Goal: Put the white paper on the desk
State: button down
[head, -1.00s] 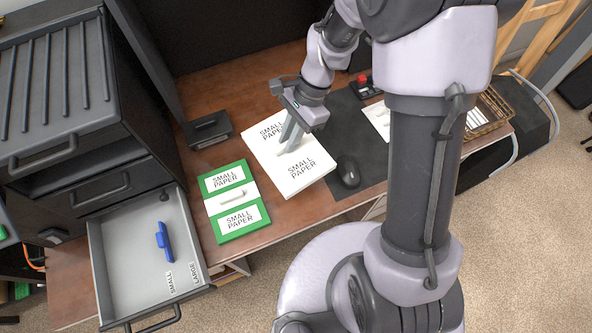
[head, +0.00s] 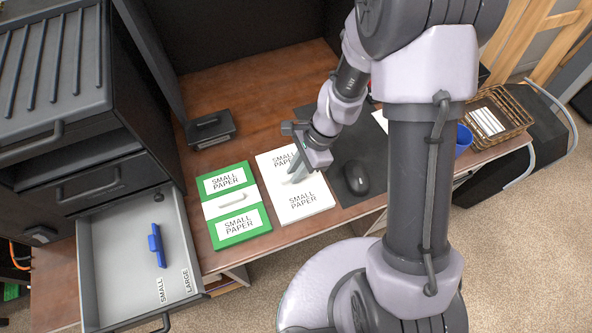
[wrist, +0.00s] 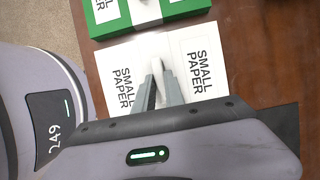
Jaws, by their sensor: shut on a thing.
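The white paper (head: 312,208), a white block labelled SMALL PAPER with a small raised handle, is on or just above the desk (head: 260,105); I cannot tell if it touches. My gripper (head: 297,168) is shut on its handle from above. In the wrist view the fingers (wrist: 160,80) close around the handle of the white paper (wrist: 138,52), partly hiding it. A green SMALL PAPER block (head: 243,226) with a white band and handle lies flat on the desk, just left of the white one.
An open grey drawer (head: 115,270) at the left holds a blue handled thing (head: 157,245). A black mouse (head: 357,178) on a dark mat lies close to the right of the white paper. A dark box (head: 210,130) stands behind. A wire basket (head: 510,112) and blue cup (head: 463,138) are right.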

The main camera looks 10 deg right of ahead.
jog(key=c, duration=1.4)
grip_release()
jog(key=w+d+r+n+t+p, duration=0.1)
jog(key=d+r+p, duration=0.15)
jog(key=r, duration=0.55)
jog(key=d+r+n+p, duration=0.15)
jog(key=r+p, duration=0.25)
jog(key=r, duration=0.5)
jog(key=s+d+r+n+t+h, duration=0.1)
jog(key=s+r+n+t, duration=0.2)
jog(key=s+r, duration=0.3)
jog(key=s+d+r+n+t+h, duration=0.1)
jog(key=s+r+n+t, duration=0.2)
jog(key=r, duration=0.8)
jog(key=s+n, duration=0.2)
jog(key=s, duration=0.1)
jog(key=shift+s+r, duration=0.25)
jog(key=shift+r, duration=0.05)
jog(key=shift+d, duration=0.1)
